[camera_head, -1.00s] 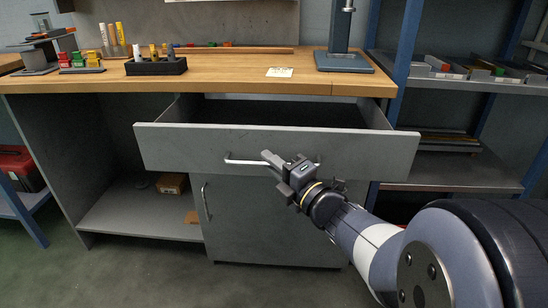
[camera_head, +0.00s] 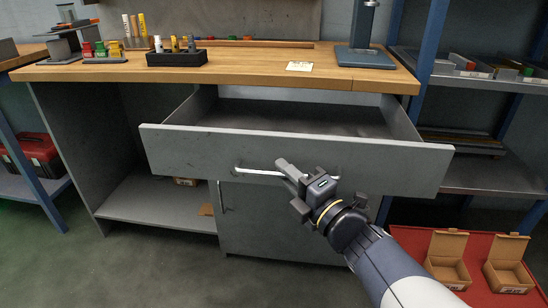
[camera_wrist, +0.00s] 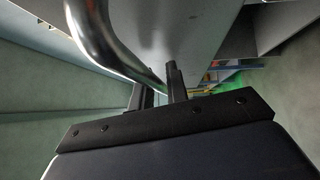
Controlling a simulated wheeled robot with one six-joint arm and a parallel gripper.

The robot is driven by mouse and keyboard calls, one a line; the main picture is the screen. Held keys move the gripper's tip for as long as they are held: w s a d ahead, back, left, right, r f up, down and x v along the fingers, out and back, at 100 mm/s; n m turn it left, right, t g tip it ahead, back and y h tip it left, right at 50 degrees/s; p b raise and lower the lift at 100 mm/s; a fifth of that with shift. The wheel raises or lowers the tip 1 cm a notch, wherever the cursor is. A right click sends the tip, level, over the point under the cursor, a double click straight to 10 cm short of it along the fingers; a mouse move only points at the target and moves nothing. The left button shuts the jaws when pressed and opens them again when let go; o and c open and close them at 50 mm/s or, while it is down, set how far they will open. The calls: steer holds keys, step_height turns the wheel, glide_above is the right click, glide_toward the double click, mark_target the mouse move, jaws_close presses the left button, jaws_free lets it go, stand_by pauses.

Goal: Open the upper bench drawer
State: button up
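The upper bench drawer (camera_head: 330,161) is pulled well out from under the wooden bench top, and its open inside shows bare. Its front carries a light metal bar handle (camera_head: 255,171). My gripper (camera_head: 288,173) is at the right-hand part of this handle, with its fingers around the bar. In the wrist view, the curved shiny handle (camera_wrist: 112,48) runs down to between the two dark fingers of my gripper (camera_wrist: 158,90). The exact contact is partly hidden by the fingers.
The bench top (camera_head: 235,73) holds a black block (camera_head: 177,59) with markers and a grey stand (camera_head: 362,50). A cupboard door is below the drawer. A shelf rack (camera_head: 480,85) stands right, and open cardboard boxes (camera_head: 507,275) sit on a red surface at lower right.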

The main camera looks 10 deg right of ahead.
steer(key=o, duration=0.3)
steer(key=shift+p+v, duration=1)
steer(key=shift+v, duration=4.4)
steer(key=shift+f, duration=0.1)
steer(key=shift+w, duration=0.2)
steer(key=shift+b+x, duration=1)
steer(key=shift+x, duration=4.25)
